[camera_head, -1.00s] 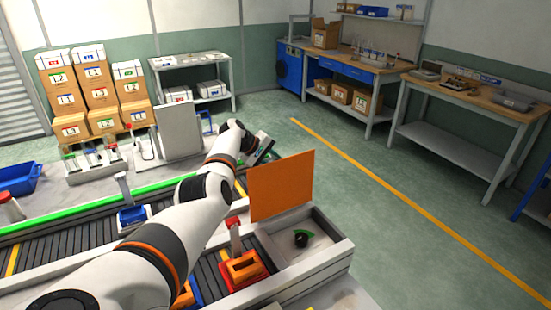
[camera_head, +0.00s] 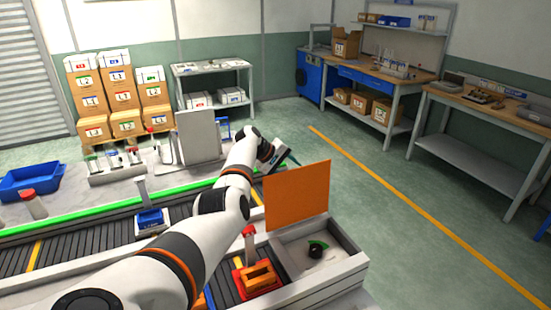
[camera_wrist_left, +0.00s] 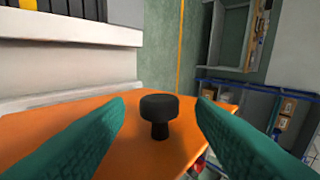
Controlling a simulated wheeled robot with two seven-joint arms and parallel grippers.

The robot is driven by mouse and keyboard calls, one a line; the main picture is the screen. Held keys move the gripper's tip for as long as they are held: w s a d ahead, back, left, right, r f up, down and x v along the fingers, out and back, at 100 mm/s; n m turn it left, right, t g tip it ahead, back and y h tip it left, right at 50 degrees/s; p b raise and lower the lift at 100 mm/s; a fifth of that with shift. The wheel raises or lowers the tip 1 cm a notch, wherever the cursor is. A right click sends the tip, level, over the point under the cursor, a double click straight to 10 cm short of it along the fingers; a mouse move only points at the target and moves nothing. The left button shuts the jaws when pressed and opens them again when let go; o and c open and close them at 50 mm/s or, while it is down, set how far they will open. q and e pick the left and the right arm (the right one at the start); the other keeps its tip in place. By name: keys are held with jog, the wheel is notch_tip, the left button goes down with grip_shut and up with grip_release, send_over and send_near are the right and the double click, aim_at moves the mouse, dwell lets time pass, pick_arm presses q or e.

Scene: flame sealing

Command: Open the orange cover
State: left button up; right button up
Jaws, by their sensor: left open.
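The orange cover (camera_head: 297,197) is a flat panel standing upright at the far edge of a grey box (camera_head: 345,262). The box is uncovered and holds a round black knob with a green arc (camera_head: 317,248). My left gripper (camera_head: 292,160) is just behind the cover's top edge, partly hidden by its own wrist. In the left wrist view, its teal fingers are open, one on each side of a black knob (camera_wrist_left: 159,108) on the orange cover (camera_wrist_left: 60,126). I cannot tell whether they touch the knob. My right gripper is out of view.
A roller conveyor (camera_head: 100,240) with a green edge runs left of the box. A red tray with an orange block (camera_head: 259,276) sits beside the box. A grey upright panel (camera_head: 198,137) stands near my forearm. The floor right of the box is clear.

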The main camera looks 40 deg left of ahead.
pick_arm(q)
jog(key=b+v, duration=0.1)
jog(key=v, duration=0.9)
jog(key=shift+s, duration=0.2)
jog(key=shift+r, duration=0.15)
